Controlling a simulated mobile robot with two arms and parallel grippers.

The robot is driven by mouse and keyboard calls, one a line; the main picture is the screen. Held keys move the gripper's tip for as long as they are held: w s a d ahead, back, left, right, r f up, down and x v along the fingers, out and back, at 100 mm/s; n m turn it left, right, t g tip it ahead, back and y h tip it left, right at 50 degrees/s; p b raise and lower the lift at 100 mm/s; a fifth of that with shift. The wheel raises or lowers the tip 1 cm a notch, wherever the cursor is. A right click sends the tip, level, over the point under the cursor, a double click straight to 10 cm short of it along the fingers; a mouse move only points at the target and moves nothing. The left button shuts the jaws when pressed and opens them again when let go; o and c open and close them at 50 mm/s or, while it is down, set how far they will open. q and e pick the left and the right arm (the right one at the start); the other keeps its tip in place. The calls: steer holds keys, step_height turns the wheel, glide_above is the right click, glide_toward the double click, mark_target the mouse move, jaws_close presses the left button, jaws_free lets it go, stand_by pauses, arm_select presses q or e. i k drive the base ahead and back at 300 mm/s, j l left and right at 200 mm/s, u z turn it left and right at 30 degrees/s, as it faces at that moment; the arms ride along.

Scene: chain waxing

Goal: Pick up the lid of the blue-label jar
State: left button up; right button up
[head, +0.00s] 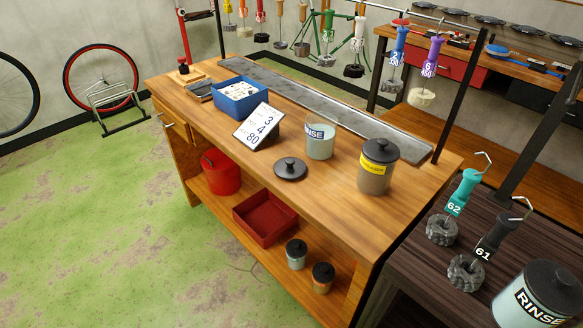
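A clear jar of pale liquid (320,147) stands open on the wooden bench, with a label reading RINSE in dark blue letters. A dark round lid with a knob (290,169) lies on the bench in front of it, apart from it. A second RINSE jar (512,302) at the bottom right has its dark lid (553,283) on. No jar with a plainly blue label stands out, so I cannot tell for certain which one is meant. Neither of my grippers is in view.
A yellow-label jar (374,182) with a dark lid stands on the bench's right. A number sign (258,126) and a blue bin (238,104) stand left. Two small jars (296,259) sit on the lower shelf. Brushes hang from a rail behind. The bench's front edge is clear.

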mark_target(289, 169)
steer(key=i+j, duration=0.15)
steer(key=j, duration=0.15)
steer(key=i+j, duration=0.1)
steer(key=j, duration=0.15)
steer(key=i+j+z, duration=0.15)
steer(key=j+z, duration=0.6)
steer(key=i+j+z, duration=0.1)
steer(key=j+z, duration=0.3)
